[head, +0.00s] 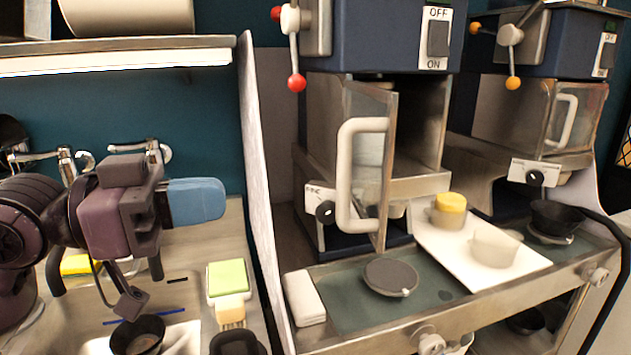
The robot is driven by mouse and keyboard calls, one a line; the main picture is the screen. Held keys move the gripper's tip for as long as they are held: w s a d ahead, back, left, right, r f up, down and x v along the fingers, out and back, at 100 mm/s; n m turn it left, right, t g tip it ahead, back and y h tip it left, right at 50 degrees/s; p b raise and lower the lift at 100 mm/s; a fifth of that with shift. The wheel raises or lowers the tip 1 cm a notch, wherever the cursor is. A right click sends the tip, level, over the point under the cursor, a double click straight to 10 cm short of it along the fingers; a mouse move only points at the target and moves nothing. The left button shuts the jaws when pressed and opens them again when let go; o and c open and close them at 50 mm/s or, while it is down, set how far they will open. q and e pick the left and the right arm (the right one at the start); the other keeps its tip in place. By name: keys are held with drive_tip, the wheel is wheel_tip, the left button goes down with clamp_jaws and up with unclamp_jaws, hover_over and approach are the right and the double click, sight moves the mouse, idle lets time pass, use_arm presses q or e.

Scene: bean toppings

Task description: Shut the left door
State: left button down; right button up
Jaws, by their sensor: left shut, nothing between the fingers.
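The left door (389,170) is a framed glass panel with a thick white handle (346,180). It stands open on the left machine (378,45), swung out toward me, and the lit compartment (424,130) behind it shows. My left gripper (200,200), with blue fingers, is shut and empty. It is to the left of the door, clearly apart from it, above the counter at the left. My right gripper is not in view.
A pale partition (258,190) stands between my left gripper and the machine. A second machine (545,40) on the right has its own handled glass door (572,118). A white tray (440,240) and a dark round lid (391,277) lie below. A shelf (120,55) hangs at upper left.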

use_arm(q)
drive_tip(key=p, duration=0.2)
approach(343, 152)
drive_tip(key=w+d+f, duration=0.3)
drive_tip(key=d+f, duration=0.1)
drive_tip(key=d, duration=0.2)
drive_tip(key=shift+d, duration=0.4)
drive_tip(key=shift+d, duration=0.15)
